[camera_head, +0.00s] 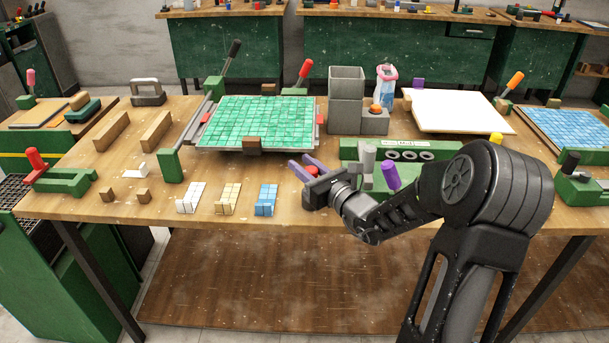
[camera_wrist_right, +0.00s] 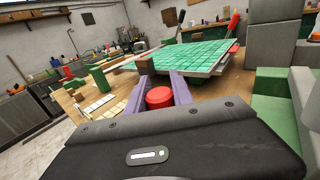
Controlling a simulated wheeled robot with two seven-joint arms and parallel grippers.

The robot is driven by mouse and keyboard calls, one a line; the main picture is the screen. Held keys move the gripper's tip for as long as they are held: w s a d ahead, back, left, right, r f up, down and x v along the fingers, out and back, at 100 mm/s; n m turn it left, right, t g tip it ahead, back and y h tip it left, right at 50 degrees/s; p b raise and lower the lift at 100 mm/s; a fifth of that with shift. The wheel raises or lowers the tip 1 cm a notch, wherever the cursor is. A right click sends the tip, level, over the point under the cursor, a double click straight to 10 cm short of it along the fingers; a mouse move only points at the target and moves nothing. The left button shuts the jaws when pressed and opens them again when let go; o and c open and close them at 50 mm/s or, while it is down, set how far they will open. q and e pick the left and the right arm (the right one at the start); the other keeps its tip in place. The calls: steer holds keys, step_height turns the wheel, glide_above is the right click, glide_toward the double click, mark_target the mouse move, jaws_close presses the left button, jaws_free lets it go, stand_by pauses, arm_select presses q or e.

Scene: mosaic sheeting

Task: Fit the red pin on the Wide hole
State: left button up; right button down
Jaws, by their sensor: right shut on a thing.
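The red pin (camera_head: 312,170) is held between the purple fingers of my right gripper (camera_head: 308,165), above the table's front part. In the right wrist view its round red top (camera_wrist_right: 159,97) shows between the two fingers (camera_wrist_right: 162,92); its lower end is hidden. A green block (camera_head: 455,151) with several dark round holes (camera_head: 408,155) stands to the right of the gripper. Its small label is unreadable, so I cannot tell which hole is the Wide one. The gripper and pin are apart from this block. My left gripper is not in view.
A teal tile sheet on a tray (camera_head: 197,147) lies behind-left of the gripper. Grey blocks (camera_head: 346,100) stand behind. Small tile groups (camera_head: 266,200) lie left.

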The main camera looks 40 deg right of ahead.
step_height(320, 180, up, 7)
stand_by(0.7)
steer(key=shift+a+r, duration=0.1)
steer(key=shift+r, duration=0.05)
